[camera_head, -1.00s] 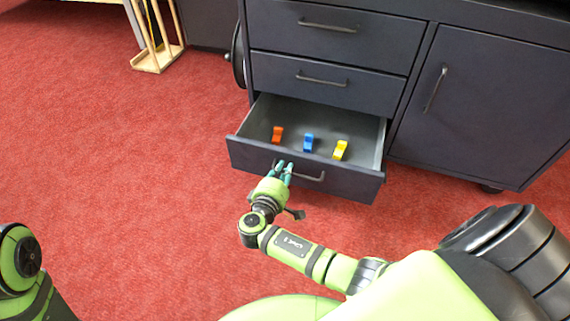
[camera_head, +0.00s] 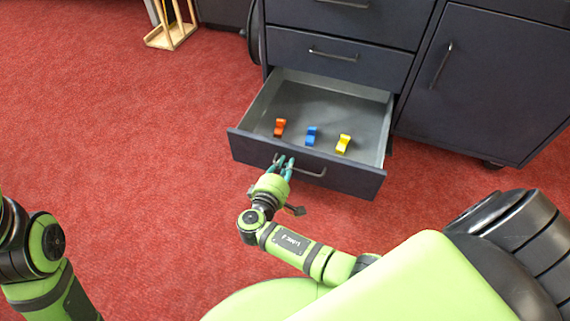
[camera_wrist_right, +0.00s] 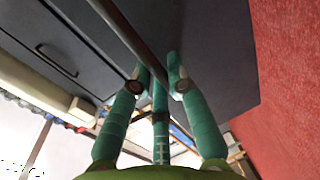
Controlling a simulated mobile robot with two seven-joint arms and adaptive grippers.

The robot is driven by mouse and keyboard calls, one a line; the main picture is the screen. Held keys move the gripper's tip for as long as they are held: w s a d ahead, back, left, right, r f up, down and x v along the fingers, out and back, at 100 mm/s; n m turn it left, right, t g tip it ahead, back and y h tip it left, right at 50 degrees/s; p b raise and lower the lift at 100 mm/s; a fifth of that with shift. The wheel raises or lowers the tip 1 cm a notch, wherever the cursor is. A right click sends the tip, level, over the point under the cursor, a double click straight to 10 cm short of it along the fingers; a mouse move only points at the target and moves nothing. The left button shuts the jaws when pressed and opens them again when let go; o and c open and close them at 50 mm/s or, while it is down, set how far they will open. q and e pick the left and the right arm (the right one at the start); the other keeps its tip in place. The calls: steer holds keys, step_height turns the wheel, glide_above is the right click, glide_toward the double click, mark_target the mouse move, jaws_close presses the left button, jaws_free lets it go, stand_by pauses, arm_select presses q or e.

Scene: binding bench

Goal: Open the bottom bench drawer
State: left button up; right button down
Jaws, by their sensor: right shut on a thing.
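The bottom bench drawer (camera_head: 340,177) is pulled well out of the dark cabinet, with its grey inside showing. An orange piece (camera_head: 280,127), a blue piece (camera_head: 311,136) and a yellow piece (camera_head: 343,144) lie in it. My right gripper (camera_head: 283,163) is at the left part of the drawer's bar handle (camera_head: 312,173), shut on it. In the right wrist view the green fingers (camera_wrist_right: 158,85) are around the dark bar (camera_wrist_right: 125,32). My left arm shows at the lower left; its gripper is out of the frame.
The middle drawer (camera_head: 330,57) above is shut, and so is the cabinet door (camera_head: 475,85) on the right. A wooden stand (camera_head: 170,35) is on the floor at the back left. The red carpet (camera_head: 130,150) left of the drawer is clear.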

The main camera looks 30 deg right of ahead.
steer(key=c, duration=1.2)
jaws_free()
steer(key=shift+s+a, duration=0.1)
steer(key=v, duration=1.1)
steer(key=shift+s+a+r, duration=0.1)
steer(key=shift+s+a, duration=0.15)
steer(key=shift+a, duration=0.1)
